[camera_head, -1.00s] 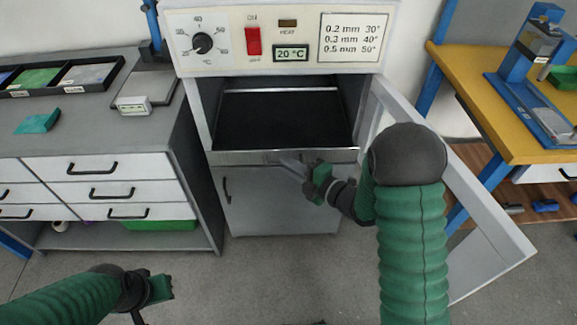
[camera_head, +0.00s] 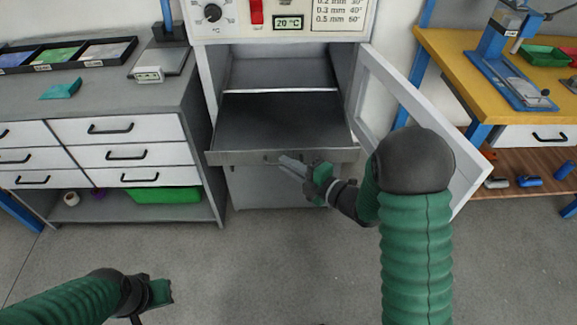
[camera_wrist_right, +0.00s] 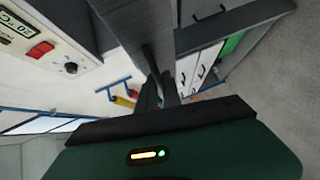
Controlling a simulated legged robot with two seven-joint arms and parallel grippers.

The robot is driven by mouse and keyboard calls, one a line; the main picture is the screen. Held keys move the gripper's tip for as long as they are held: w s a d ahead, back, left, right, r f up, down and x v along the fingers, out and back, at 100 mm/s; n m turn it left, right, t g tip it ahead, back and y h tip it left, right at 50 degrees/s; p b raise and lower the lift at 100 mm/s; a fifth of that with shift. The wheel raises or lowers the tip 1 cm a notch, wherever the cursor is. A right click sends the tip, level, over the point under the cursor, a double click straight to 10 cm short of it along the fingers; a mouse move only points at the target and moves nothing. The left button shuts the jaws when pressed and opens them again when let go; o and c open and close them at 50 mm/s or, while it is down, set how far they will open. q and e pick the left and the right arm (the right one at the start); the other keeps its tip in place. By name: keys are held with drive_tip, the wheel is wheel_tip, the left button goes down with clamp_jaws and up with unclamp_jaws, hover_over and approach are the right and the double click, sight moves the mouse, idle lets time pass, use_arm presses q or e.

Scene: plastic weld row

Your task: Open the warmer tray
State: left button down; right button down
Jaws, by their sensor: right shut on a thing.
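The warmer tray (camera_head: 278,118) is a dark, flat tray with a grey front lip. It is drawn part way out of the warmer (camera_head: 232,28), whose white door (camera_head: 440,130) stands open to the right. My right gripper (camera_head: 287,164) is shut at the middle of the tray's front lip, on its handle, which the fingers largely hide. In the right wrist view the dark fingers (camera_wrist_right: 161,92) reach the dark bar of the tray front. My left gripper (camera_head: 160,293) is low at the left, away from the tray; its jaw opening is not clear.
A grey bench with white drawers (camera_head: 118,128) stands close on the left, with a black bin tray (camera_head: 68,54) and scale on top. A yellow table (camera_head: 460,75) with a blue press stands right. The floor (camera_head: 260,270) before the warmer is clear.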

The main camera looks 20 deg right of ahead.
drive_tip(key=shift+f, duration=0.2)
drive_tip(key=c, duration=1.5)
unclamp_jaws()
drive_tip(key=shift+d, duration=0.15)
drive_tip(key=shift+r, duration=0.1)
drive_tip(key=p+v, duration=0.2)
drive_tip(key=v, duration=1.4)
drive_tip(key=shift+s+d+p, duration=0.25)
drive_tip(key=shift+p, duration=0.05)
